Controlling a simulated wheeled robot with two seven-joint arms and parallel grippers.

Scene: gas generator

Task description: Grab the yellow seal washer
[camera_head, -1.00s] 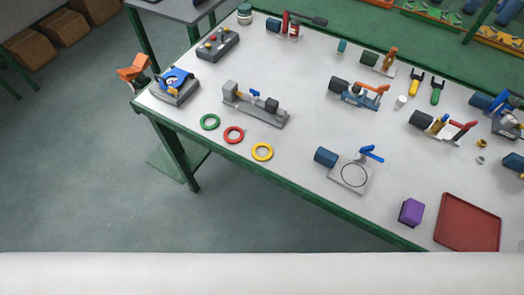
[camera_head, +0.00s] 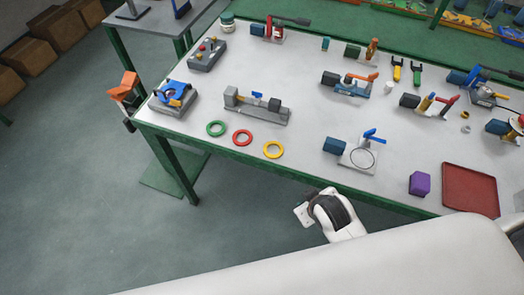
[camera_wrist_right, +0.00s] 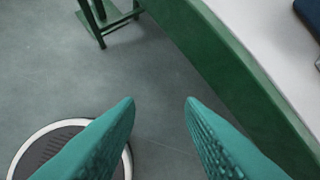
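The yellow seal washer (camera_head: 273,150) is a flat ring lying on the white tabletop near its front edge. A red ring (camera_head: 242,138) and a green ring (camera_head: 216,128) lie to its left. My right gripper (camera_wrist_right: 160,102) shows two teal fingers spread apart with nothing between them, over the floor beside the table edge. A white and black part of my arm (camera_head: 335,212), probably the right one, shows in front of the table edge in the head view, below and right of the yellow washer and apart from it. My left gripper is not in view.
The table's green front edge (camera_head: 290,178) runs close to my arm. Behind the rings stands a grey fixture (camera_head: 256,106). A grey base with a blue handle (camera_head: 360,155), a purple block (camera_head: 419,184) and a red tray (camera_head: 470,190) stand to the right. Tabletop around the rings is mostly clear.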

